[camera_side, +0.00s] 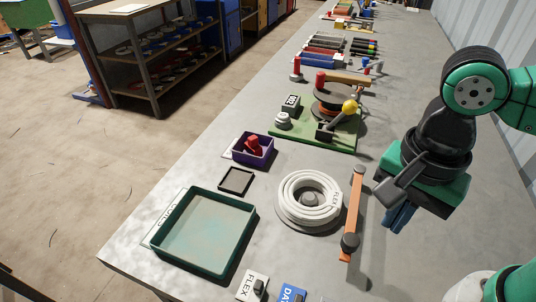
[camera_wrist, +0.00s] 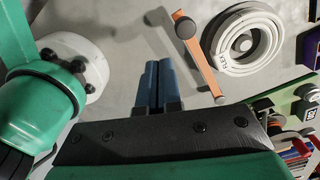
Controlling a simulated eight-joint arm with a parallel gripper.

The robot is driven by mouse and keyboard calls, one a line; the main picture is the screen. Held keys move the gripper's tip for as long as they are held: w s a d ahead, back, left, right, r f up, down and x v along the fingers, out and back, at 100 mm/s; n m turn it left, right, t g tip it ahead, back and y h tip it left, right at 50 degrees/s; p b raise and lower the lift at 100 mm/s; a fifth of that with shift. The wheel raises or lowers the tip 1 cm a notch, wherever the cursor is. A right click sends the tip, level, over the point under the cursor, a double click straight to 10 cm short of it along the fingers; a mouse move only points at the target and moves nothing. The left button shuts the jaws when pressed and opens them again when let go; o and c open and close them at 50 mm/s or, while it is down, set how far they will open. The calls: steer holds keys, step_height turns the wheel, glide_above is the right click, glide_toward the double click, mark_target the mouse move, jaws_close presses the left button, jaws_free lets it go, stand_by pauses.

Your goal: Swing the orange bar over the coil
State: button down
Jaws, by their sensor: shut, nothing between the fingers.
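The orange bar (camera_side: 354,205) stands off to the right of the coil in the side view, with a dark round knob near its front end. It runs beside the coil, not across it. The bar also shows in the wrist view (camera_wrist: 203,66). The white coil (camera_side: 295,206), marked FLEX, lies on a round grey base; it also shows in the wrist view (camera_wrist: 229,62). My gripper (camera_side: 394,224) is right of the bar in the side view, apart from it. Its blue fingers are together and empty in the wrist view (camera_wrist: 160,66).
A green tray (camera_side: 250,240) is at front left. A purple bin (camera_side: 240,155) with a red piece and a small black tray (camera_side: 236,181) lie behind it. A green board (camera_side: 340,142) with a reel and a yellow-knobbed lever stands farther back. FLEX and DATA labels lie in front.

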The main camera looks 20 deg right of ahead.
step_height(320, 180, down, 7)
steer(key=w+a, duration=0.2)
steer(key=w, duration=0.1)
steer(key=w+a, duration=0.2)
steer(key=w, duration=0.2)
steer(key=w+a, duration=0.3)
steer(key=shift+w, duration=0.35)
steer(key=shift+w+a, duration=0.1)
steer(key=shift+w, duration=0.95)
steer(key=shift+s, duration=0.55)
steer(key=shift+r, duration=3)
